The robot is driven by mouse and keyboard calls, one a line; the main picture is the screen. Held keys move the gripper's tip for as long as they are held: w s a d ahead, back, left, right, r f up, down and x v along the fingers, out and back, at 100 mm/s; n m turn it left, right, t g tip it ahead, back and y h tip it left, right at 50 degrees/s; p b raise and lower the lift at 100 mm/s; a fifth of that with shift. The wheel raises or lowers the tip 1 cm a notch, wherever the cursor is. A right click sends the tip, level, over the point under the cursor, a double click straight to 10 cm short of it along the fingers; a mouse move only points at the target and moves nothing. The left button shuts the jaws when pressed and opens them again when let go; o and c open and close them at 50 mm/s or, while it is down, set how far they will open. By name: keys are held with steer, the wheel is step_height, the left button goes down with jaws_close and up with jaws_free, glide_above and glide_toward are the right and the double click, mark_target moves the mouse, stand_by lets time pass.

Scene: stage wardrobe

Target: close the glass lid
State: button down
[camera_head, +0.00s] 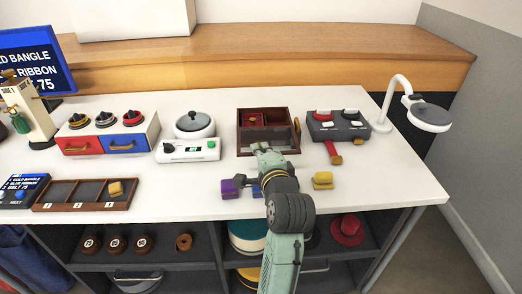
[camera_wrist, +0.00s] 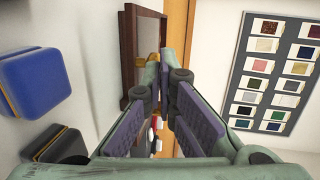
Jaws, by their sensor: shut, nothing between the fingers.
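A dark wooden case (camera_head: 240,140) with a glazed, framed top stands at the middle back of the white table. Inside it, a small red item (camera_head: 256,119) shows. I cannot tell the glass lid's exact angle. My gripper (camera_head: 262,147) is at the case's front edge, shut and empty, partly covering the case's front. In the wrist view, the case's dark wooden frame (camera_wrist: 131,55) shows just left of my gripper (camera_wrist: 160,65), with a brass-coloured piece near the fingertips. I cannot tell whether they touch.
A white scale (camera_head: 188,152) with a pot is left of the case; a dark grey box (camera_head: 338,132) is right. A purple block (camera_head: 229,188) and a yellow block (camera_head: 322,180) lie either side of my arm. A desk lamp (camera_head: 428,116) stands far right. The right front tabletop is clear.

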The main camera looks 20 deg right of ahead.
mark_target(258, 131)
steer(key=w+d+p, duration=0.1)
steer(key=w, duration=0.3)
steer(key=w+d+p, duration=0.1)
steer(key=w, duration=0.3)
steer(key=w+d+p, duration=0.1)
steer(key=w, duration=0.4)
steer(key=shift+w+d, duration=0.1)
steer(key=shift+d, duration=0.3)
steer(key=shift+r, duration=0.15)
